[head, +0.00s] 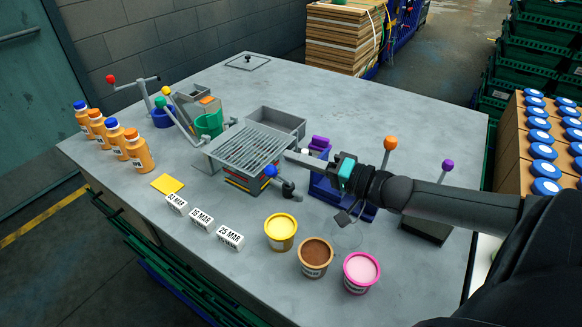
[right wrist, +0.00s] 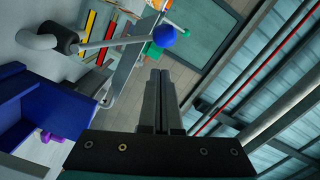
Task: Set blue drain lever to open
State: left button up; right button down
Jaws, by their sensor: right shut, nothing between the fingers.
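The drain lever has a blue ball knob (head: 270,171) at the front edge of the grey slatted grate (head: 250,148); its arm runs to a dark pivot on a grey pipe (head: 288,190). In the right wrist view the blue knob (right wrist: 164,36) and its arm show just beyond my fingertips, apart from them in the picture. My right gripper (head: 288,154) comes in from the right, its fingers shut and empty, above and right of the knob. The shut fingers (right wrist: 159,72) also show in the right wrist view. My left gripper is out of view.
A blue stand (head: 325,187) lies below my right gripper. Yellow, brown and pink tubs (head: 316,255) and date blocks (head: 201,219) stand in front. Orange bottles (head: 138,152) stand at the left. Levers with orange (head: 390,143) and purple (head: 447,165) knobs rise near my right arm.

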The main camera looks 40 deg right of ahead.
jog(key=shift+s+a+f, duration=0.1)
jog(key=shift+a+f, duration=0.1)
jog(key=shift+a, duration=0.25)
jog(key=shift+s+a+f, duration=0.1)
jog(key=shift+a+f, duration=0.05)
jog(key=shift+a, duration=0.3)
jog(key=a+p, duration=0.1)
jog(key=s+a+f+n+p, duration=0.1)
jog(key=shift+a+f+p, duration=0.1)
jog(key=shift+f+p, duration=0.05)
jog(key=shift+p, duration=0.2)
jog(key=p+v, duration=0.3)
jog(key=v, duration=1.2)
